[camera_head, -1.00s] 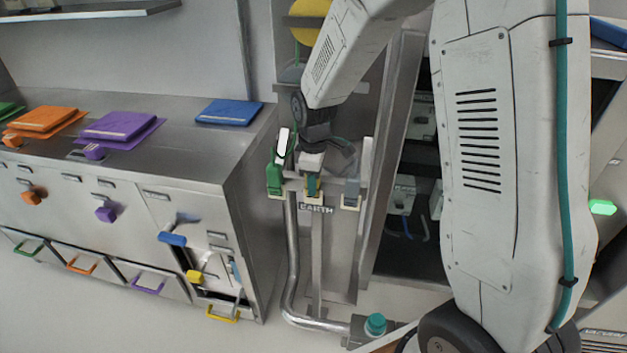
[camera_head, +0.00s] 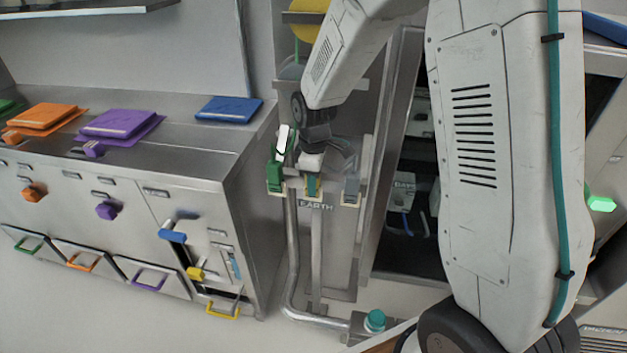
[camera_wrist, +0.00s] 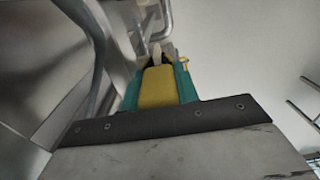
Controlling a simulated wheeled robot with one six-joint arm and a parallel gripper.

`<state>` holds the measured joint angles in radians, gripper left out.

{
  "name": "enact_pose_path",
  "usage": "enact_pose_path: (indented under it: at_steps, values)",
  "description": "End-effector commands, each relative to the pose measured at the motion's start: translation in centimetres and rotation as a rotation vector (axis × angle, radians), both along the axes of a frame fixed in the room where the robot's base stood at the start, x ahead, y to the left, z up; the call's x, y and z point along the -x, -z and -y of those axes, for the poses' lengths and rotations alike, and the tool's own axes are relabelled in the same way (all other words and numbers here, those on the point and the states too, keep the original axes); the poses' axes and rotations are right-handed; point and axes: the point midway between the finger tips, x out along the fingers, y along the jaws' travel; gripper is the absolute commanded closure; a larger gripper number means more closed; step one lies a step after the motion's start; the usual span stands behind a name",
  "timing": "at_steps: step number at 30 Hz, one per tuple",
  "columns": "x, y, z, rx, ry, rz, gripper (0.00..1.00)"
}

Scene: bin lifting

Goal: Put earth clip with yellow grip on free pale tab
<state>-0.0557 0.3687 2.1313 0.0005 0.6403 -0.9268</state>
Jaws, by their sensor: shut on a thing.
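My gripper (camera_head: 312,182) is at the middle of the rail above the EARTH label, pointing down. In the wrist view its teal fingers are shut on the yellow grip (camera_wrist: 158,88) of the earth clip. In the head view my fingers and wrist largely hide the clip. A pale piece (camera_wrist: 156,52) shows just beyond the grip. I cannot tell whether the clip is seated on the middle pale tab (camera_head: 312,198) or just above it. A green clip (camera_head: 275,176) stands on the left position and a grey one (camera_head: 351,188) on the right.
A metal pipe (camera_head: 293,260) runs down below the rail to a teal knob (camera_head: 375,320). A steel counter with coloured handles (camera_head: 172,236) stands at left. An open cabinet (camera_head: 405,190) is close at right. A white lever (camera_head: 283,140) rises beside my gripper.

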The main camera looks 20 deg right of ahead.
Motion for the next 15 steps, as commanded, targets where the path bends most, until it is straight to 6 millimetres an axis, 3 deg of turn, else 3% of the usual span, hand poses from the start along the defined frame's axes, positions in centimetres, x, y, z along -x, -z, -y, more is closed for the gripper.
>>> enact_pose_path:
  at_steps: [2,3,5,15]
  values:
    - [0.07,0.14,0.00,0.000,0.000,-0.002,1.00]
    - [0.08,0.14,-0.01,0.000,0.000,-0.002,0.61]
    - [0.07,0.14,0.00,0.000,0.000,-0.002,0.44]
    - [-0.07,-0.02,0.11,0.000,0.001,0.002,0.44]
